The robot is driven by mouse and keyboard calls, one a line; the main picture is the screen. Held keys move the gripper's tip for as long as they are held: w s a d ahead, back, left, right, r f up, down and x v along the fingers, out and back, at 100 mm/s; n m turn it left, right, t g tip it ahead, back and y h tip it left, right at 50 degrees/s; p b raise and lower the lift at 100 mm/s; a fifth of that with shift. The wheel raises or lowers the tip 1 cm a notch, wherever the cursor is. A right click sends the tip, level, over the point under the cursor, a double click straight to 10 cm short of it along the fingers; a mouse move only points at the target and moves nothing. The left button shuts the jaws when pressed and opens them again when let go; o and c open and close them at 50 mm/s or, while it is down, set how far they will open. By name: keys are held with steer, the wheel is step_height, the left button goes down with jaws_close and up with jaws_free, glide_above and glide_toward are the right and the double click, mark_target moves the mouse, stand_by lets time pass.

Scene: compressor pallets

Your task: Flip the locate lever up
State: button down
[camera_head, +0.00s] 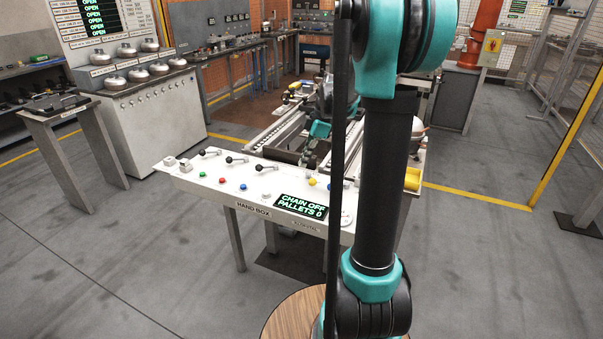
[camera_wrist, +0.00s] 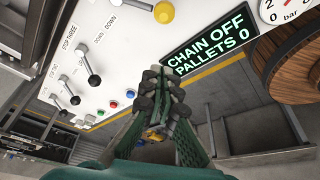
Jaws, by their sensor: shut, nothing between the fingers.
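A white control panel labelled "HAND BOX" (camera_head: 240,204) carries a row of black-knobbed levers. In the head view they are a left lever (camera_head: 210,152), a middle lever (camera_head: 236,160) and a right lever (camera_head: 267,166). No "locate" label is readable, so I cannot tell which is the locate lever. My gripper (camera_wrist: 166,82) is shut and empty over the panel, apart from the levers in view.
A green display (camera_wrist: 208,42) reads "CHAIN OFF PALLETS 0". Red (camera_wrist: 129,93), blue (camera_wrist: 114,104) and green (camera_wrist: 100,112) buttons and a yellow knob (camera_wrist: 164,12) sit on the panel. A pressure gauge (camera_wrist: 285,8) is at the right. Roller rails (camera_head: 275,131) run behind the panel.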

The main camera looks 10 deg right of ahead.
steer(key=shift+v, duration=1.5)
steer(key=s+f+m, duration=0.2)
steer(key=s+m, duration=0.1)
steer(key=s, duration=0.1)
steer(key=s+a+f+m+t+h, duration=0.1)
steer(key=s+f+m, duration=0.1)
steer(key=s+m, duration=0.1)
steer(key=s+f+m+t+h, duration=0.1)
steer(key=s+f+m, duration=0.1)
steer(key=s, duration=0.3)
steer(key=shift+s+a+f+m, duration=0.15)
steer(key=shift+a+f+m, duration=0.15)
steer(key=shift+m, duration=0.4)
steer(key=s+f+m+t+h, duration=0.2)
steer(key=s+f+m, duration=0.4)
steer(key=s+m, duration=0.2)
steer(key=s+d, duration=0.1)
steer(key=s, duration=0.1)
steer(key=shift+s+f, duration=0.3)
steer(key=shift+s, duration=0.05)
steer(key=c, duration=2.3)
jaws_free()
